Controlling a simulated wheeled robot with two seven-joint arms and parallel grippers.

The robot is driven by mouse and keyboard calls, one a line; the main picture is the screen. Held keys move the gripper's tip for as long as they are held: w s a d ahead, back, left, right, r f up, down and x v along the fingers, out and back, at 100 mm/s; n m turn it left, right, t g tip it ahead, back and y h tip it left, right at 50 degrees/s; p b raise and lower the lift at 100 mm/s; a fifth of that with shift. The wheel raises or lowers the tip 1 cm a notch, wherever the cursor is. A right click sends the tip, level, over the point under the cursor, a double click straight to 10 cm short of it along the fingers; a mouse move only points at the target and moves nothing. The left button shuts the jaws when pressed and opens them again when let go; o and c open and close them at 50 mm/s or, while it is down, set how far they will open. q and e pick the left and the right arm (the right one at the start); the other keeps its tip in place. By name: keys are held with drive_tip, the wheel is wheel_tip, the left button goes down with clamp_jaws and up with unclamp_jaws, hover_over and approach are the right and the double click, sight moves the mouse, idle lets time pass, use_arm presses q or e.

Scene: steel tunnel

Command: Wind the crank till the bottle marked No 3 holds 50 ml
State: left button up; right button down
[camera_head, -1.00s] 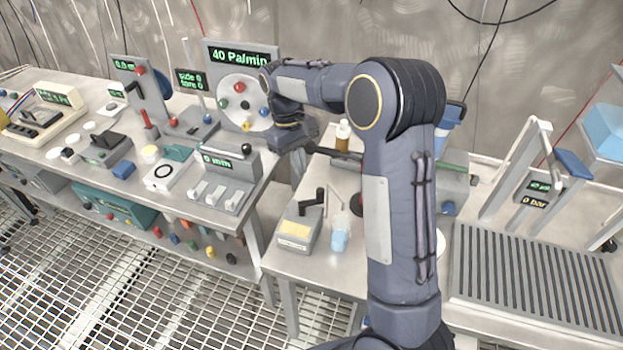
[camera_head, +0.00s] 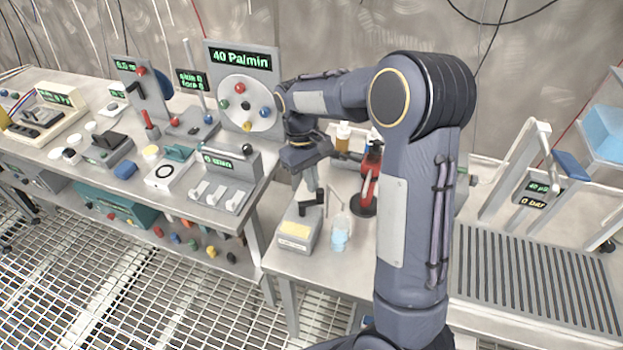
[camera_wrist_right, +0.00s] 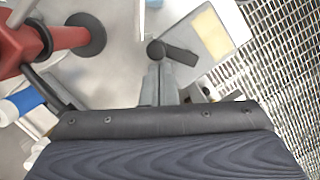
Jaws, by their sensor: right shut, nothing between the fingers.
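The crank (camera_head: 311,205), a black arm with a knob, stands on a grey box (camera_head: 295,232) with a yellow label at the front left of the small table. A clear bottle (camera_head: 340,230) with pale blue liquid stands just right of the box; its marking and level cannot be read. My right gripper (camera_head: 309,187) points down just above the crank, shut and empty. In the right wrist view its closed fingertips (camera_wrist_right: 158,66) are close to the crank's round knob (camera_wrist_right: 156,50); whether they touch is unclear. My left gripper is out of view.
A red and black apparatus (camera_head: 369,185) stands behind the bottle, with a brown bottle (camera_head: 342,137) further back. The left bench (camera_head: 205,212) carries several instruments. My right arm hides part of the small table's right side.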

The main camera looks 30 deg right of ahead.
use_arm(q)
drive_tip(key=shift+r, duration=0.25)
use_arm(e)
drive_tip(key=shift+s+d+m, duration=0.1)
drive_tip(key=shift+s+m, duration=0.2)
drive_tip(key=shift+m, duration=0.6)
drive_tip(key=shift+s+d+m+y+p, duration=0.1)
drive_tip(key=shift+s+m+y+p, duration=0.15)
drive_tip(key=shift+m, duration=0.4)
drive_tip(key=shift+s+m+y+p, duration=0.2)
drive_tip(key=shift+m+y, duration=0.05)
drive_tip(key=shift+m, duration=0.4)
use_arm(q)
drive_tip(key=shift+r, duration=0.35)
use_arm(e)
drive_tip(key=shift+s, duration=0.2)
drive_tip(key=shift+s, duration=0.1)
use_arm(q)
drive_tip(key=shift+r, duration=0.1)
use_arm(e)
drive_tip(key=shift+r, duration=0.1)
